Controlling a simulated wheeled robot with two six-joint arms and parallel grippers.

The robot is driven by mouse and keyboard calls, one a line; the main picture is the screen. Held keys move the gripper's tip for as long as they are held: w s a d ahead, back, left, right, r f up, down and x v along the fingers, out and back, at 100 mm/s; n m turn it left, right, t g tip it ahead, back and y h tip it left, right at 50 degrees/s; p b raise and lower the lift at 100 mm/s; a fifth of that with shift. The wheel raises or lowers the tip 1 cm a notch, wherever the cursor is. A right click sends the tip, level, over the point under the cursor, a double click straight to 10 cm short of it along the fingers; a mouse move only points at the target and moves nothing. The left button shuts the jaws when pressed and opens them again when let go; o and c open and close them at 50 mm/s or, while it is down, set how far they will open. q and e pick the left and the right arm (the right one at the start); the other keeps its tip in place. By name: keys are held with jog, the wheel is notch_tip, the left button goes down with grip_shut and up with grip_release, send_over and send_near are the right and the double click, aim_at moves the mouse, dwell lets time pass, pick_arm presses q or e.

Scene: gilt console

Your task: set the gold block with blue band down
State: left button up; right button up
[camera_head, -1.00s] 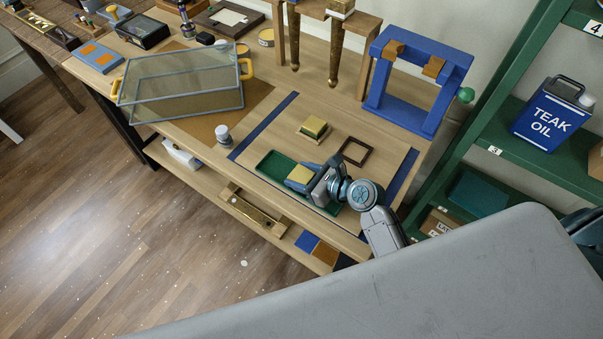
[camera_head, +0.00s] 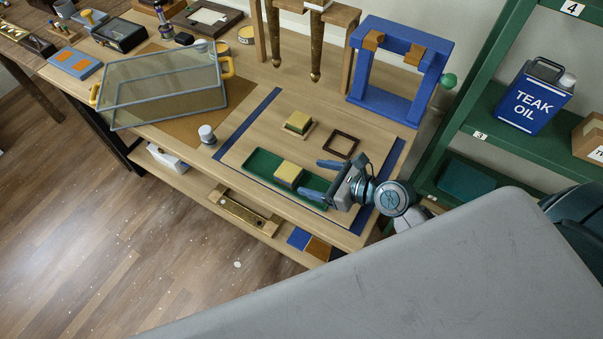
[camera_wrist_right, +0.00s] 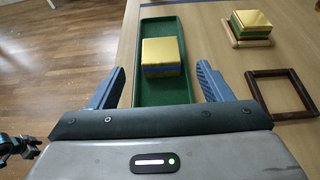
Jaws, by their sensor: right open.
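The gold block with blue band (camera_head: 289,172) rests upright in the green tray (camera_head: 262,161), on its floor. In the right wrist view, the block (camera_wrist_right: 160,52) shows a shiny gold top and a blue stripe along its near side. My right gripper (camera_head: 319,180) is open and empty, to the right of the block in the head view and apart from it. In the wrist view its two fingers stand wide apart at the tray's near end, with the block beyond them. My left gripper does not show in the head view.
A second gold block (camera_head: 299,121) with a green side sits on a small wooden base behind the tray. An empty dark square frame (camera_head: 342,144) lies beside it. A blue stand (camera_head: 384,104), a glass case (camera_head: 160,85) and a white-capped jar (camera_head: 206,134) stand around the board.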

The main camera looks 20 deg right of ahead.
jog(key=shift+v, duration=1.5)
